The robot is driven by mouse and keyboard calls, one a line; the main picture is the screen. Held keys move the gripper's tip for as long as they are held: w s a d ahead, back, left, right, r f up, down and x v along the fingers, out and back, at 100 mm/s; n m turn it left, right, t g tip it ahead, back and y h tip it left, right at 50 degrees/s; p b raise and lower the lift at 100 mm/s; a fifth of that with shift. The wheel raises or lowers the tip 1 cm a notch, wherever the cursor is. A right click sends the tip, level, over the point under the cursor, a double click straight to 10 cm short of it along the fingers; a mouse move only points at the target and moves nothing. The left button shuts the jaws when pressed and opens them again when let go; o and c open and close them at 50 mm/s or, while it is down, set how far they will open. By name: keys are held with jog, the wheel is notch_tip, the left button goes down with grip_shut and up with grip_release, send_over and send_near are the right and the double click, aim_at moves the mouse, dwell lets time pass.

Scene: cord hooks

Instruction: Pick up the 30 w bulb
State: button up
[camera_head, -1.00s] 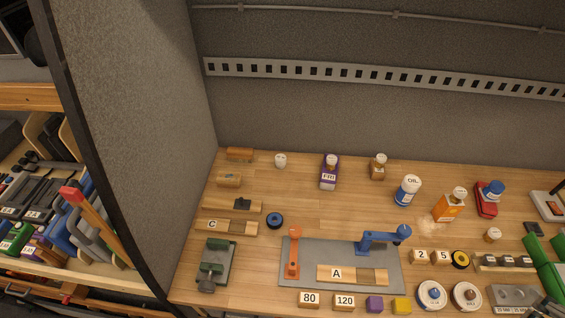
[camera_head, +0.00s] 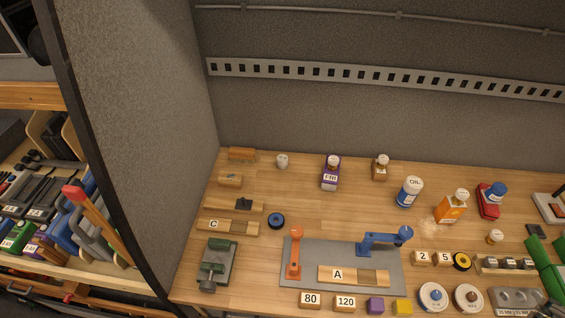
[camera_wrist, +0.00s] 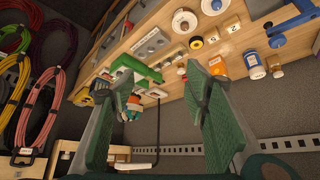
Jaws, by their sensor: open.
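I cannot make out a bulb marked 30 w in either view; no such label is legible. My gripper (camera_wrist: 160,75) shows in the wrist view as two green-padded fingers, wide apart with nothing held between them. The workbench (camera_wrist: 165,25) lies beyond the fingertips, tilted in that view. A green fixture (camera_wrist: 138,68) appears behind the left fingertip. A small orange and teal cluster (camera_wrist: 131,108) is partly hidden by the left finger. My gripper is not seen in the head view.
The bench holds a grey mat (camera_head: 335,257), an oil container (camera_head: 410,191), an orange bottle (camera_head: 452,206) and a red container (camera_head: 490,201). A slotted rail (camera_head: 380,78) runs along the back wall. Coiled cables (camera_wrist: 40,95) hang at left in the wrist view.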

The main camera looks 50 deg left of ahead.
jog(key=w+a+r+n+g+y, duration=0.1)
jog(key=w+a+r+n, duration=0.1)
jog(key=w+a, duration=0.6)
jog(key=w+a+r+n+g, duration=0.1)
jog(key=w+a+n, duration=0.25)
jog(key=a, duration=0.75)
jog(key=w+a+r+n+g+y, duration=0.1)
jog(key=w+a+r, duration=0.1)
jog(key=w+a, duration=0.65)
jog(key=a+f+n+g, duration=0.1)
jog(key=a+f+n, duration=0.2)
jog(key=a, duration=1.1)
jog(key=n+g+h, duration=0.2)
jog(key=n+g, duration=0.1)
jog(key=n, duration=0.4)
send_over(282, 157)
jog(key=shift+m, duration=0.25)
notch_tip(282, 157, down, 24)
jog(key=shift+w+d+r, duration=0.1)
jog(key=shift+w+d, duration=0.05)
